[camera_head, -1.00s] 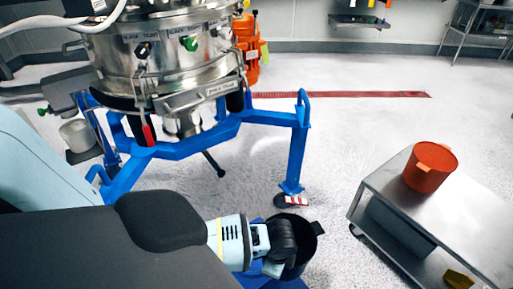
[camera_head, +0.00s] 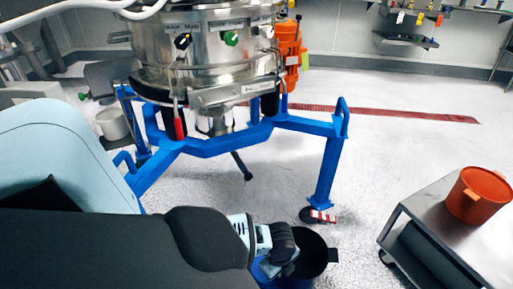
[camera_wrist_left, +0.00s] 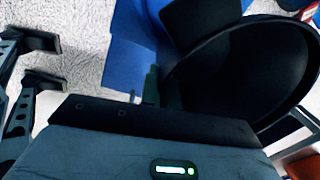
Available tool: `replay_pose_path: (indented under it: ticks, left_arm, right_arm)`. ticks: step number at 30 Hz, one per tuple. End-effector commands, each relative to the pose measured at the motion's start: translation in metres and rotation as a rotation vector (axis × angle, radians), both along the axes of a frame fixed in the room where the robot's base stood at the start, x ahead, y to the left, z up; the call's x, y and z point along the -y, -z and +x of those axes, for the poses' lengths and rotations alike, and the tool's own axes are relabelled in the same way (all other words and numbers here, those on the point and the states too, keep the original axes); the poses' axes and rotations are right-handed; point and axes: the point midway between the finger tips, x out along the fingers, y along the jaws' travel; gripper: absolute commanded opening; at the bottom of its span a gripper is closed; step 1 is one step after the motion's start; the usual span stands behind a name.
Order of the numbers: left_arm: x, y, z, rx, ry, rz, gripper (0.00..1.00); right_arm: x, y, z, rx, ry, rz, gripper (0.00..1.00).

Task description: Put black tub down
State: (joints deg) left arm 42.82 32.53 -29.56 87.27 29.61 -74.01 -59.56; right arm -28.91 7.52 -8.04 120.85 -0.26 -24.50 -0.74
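The black tub (camera_head: 319,251) is at the bottom centre of the head view, upright with its opening upward. It looks empty. What it rests on is mostly hidden, but blue shows around it. My left gripper (camera_head: 283,247) is just left of the tub's rim in the head view. In the left wrist view the tub (camera_wrist_left: 240,75) fills the right side. The two fingers of my left gripper (camera_wrist_left: 45,60) show at the left edge, spread apart over bare floor with nothing between them. My right gripper is not in view.
The steel sifter (camera_head: 215,60) stands on a blue frame (camera_head: 325,170), with one foot just behind the tub. A steel table (camera_head: 430,225) with an orange tub (camera_head: 478,195) stands at right. Speckled floor (camera_head: 400,155) between them is clear.

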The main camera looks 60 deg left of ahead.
Motion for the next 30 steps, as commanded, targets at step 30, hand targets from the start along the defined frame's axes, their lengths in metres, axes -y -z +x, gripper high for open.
replay_pose_path:
  ticks: [30]
  left_arm:
    - [-0.080,0.040,-0.042,-0.001,-0.002,-0.001,0.00]
  right_arm:
    - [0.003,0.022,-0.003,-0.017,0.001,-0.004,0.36]
